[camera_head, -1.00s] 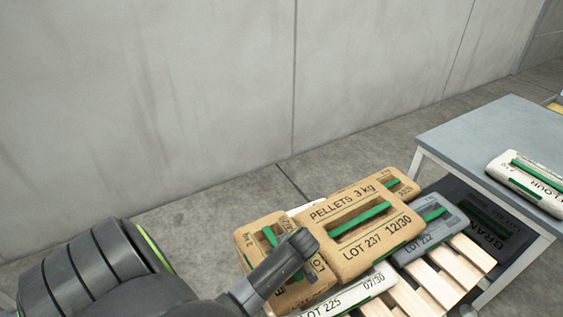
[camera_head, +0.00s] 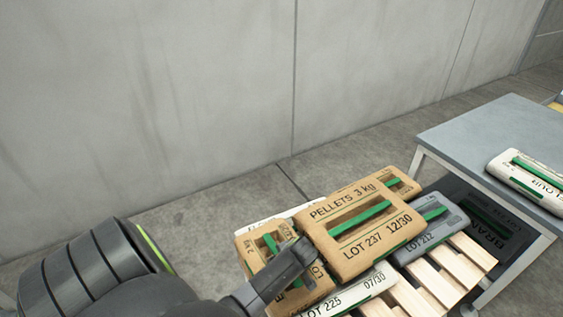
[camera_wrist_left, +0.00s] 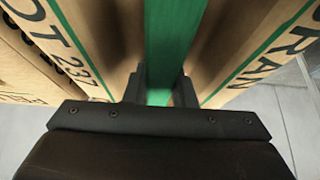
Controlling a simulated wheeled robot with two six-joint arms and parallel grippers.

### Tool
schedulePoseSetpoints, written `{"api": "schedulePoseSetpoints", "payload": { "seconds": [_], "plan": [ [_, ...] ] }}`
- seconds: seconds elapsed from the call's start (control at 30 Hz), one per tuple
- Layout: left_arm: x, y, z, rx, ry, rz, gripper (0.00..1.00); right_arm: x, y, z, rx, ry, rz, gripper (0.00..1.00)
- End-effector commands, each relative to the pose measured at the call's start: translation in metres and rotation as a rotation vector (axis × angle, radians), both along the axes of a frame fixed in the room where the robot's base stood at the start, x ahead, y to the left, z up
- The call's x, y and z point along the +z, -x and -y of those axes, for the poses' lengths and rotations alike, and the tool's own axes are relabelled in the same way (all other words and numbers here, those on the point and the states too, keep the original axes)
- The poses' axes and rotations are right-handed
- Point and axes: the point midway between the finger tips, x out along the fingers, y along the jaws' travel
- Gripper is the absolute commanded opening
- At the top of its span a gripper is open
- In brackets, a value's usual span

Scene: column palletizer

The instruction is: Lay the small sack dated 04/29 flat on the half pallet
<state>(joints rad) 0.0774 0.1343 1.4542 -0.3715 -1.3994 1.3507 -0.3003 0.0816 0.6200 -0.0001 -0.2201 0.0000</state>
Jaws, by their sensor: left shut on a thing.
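My left gripper (camera_wrist_left: 160,90) is shut on the green handle strip (camera_wrist_left: 160,45) of a brown sack, seen close up in the left wrist view. That sack reads "OT 237" on one side and "RAN" on the other; I cannot make out its date. In the head view my left gripper (camera_head: 292,265) covers part of this brown sack (camera_head: 258,244), at the left of the pile. A wooden slatted pallet (camera_head: 470,249) shows at the pile's right and front; sacks hide the rest. My right gripper is not in view.
A brown "PELLETS 3 kg" sack (camera_head: 350,258) marked 12/30 lies close beside the held one. A white sack dated 07/30 (camera_head: 372,284) and a grey LOT 212 sack (camera_head: 432,246) lie around it. A grey table (camera_head: 480,135) carries a white sack (camera_head: 530,185).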

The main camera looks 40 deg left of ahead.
Motion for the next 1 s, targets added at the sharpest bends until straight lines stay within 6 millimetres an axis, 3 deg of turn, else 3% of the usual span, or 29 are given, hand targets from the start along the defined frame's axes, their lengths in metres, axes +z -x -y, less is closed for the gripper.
{"api": "schedulePoseSetpoints", "payload": {
  "seconds": [0.37, 0.4, 0.53, 0.77, 1.0],
  "plan": [
    [-0.002, -0.004, -0.001, -0.001, -0.005, 0.010, 0.00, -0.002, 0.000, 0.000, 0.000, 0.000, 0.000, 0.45],
    [-0.006, 0.000, 0.000, 0.001, 0.000, 0.000, 0.27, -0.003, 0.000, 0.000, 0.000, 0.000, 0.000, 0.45],
    [-0.006, 0.000, 0.000, 0.000, 0.000, 0.000, 0.44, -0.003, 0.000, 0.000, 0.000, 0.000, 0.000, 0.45],
    [-0.005, 0.000, 0.000, 0.000, 0.000, 0.000, 0.45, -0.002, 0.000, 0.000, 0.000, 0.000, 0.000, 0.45],
    [0.018, 0.001, 0.007, -0.001, 0.002, 0.004, 0.45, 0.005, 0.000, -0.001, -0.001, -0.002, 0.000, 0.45]
  ]
}}
